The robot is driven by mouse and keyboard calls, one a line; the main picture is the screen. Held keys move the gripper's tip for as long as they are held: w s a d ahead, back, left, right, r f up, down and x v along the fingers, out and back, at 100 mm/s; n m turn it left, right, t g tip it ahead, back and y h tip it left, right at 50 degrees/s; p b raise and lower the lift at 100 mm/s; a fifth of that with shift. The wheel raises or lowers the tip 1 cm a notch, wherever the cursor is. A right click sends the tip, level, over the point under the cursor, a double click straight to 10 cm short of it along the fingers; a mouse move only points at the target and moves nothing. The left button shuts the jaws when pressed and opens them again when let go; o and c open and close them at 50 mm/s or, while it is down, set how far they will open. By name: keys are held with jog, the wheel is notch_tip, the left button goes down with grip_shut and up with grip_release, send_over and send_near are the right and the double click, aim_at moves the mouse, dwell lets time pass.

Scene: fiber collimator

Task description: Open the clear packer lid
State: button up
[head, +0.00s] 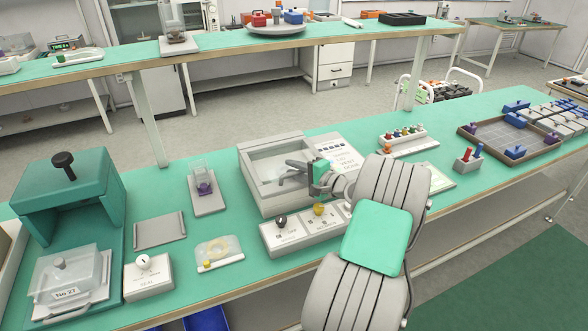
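The packer appears to be the pale grey box (262,206) in the middle of the green bench. A clear lid (268,167) seems to lie flat over its top, with the grey inside showing through; its exact edges are hard to see. My gripper (283,171) is over the right part of the packer, pointing left. Its two dark fingers look spread apart, with nothing visible between them. I cannot tell whether a finger touches the lid. My wrist and forearm hide the packer's right front corner and part of its printed panel (342,158).
A control box with knobs (289,232) stands in front of the packer. A small stand with a clear container (206,190) is to its left. A rack of coloured vials (402,138) is at right, and a teal press (68,195) at far left.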

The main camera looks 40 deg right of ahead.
jog(key=shift+c, duration=0.5)
grip_shut()
dwell(0.8)
